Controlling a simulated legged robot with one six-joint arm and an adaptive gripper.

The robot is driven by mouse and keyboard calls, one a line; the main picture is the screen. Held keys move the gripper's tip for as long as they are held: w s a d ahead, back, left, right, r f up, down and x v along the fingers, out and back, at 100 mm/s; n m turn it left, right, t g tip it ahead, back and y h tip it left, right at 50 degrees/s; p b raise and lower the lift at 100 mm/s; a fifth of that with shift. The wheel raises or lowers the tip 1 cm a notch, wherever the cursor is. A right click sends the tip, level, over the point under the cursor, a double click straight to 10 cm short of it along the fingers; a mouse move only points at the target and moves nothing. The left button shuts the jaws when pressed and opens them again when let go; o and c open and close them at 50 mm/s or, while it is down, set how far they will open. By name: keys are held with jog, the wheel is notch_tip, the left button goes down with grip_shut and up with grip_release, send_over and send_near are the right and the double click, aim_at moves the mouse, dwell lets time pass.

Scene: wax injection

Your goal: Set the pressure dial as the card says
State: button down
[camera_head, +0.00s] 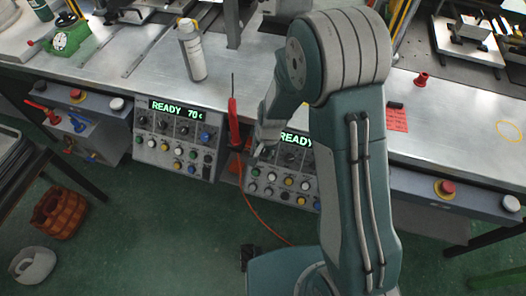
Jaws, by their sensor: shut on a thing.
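My gripper (262,142) is at the upper left of the right control panel (283,201), shut on a dial there. The gripper hides the dial, so its pointer and scale cannot be read. This panel has a green "READY" display (296,140), partly covered by my arm, and several dark knobs and coloured buttons. A red card (397,119) lies on the bench right of my arm; its dark text is too small to read.
The left control panel (174,171) shows "READY 70". A red tool (233,119) with an orange cable hangs just left of my gripper. A white bottle (192,53) stands on the bench. Red emergency buttons (447,187) line the front. An orange basket (60,211) stands on the floor.

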aim_at(265, 151)
jog(key=shift+w+r+n+h, duration=0.15)
jog(key=shift+w+n+h, duration=0.1)
jog(key=shift+n+h, duration=0.05)
jog(key=shift+c, duration=1.6)
grip_release()
jog(key=shift+s, duration=0.1)
notch_tip(265, 151, up, 12)
jog(key=shift+s+d+f, duration=0.15)
jog(key=shift+d+f, duration=0.05)
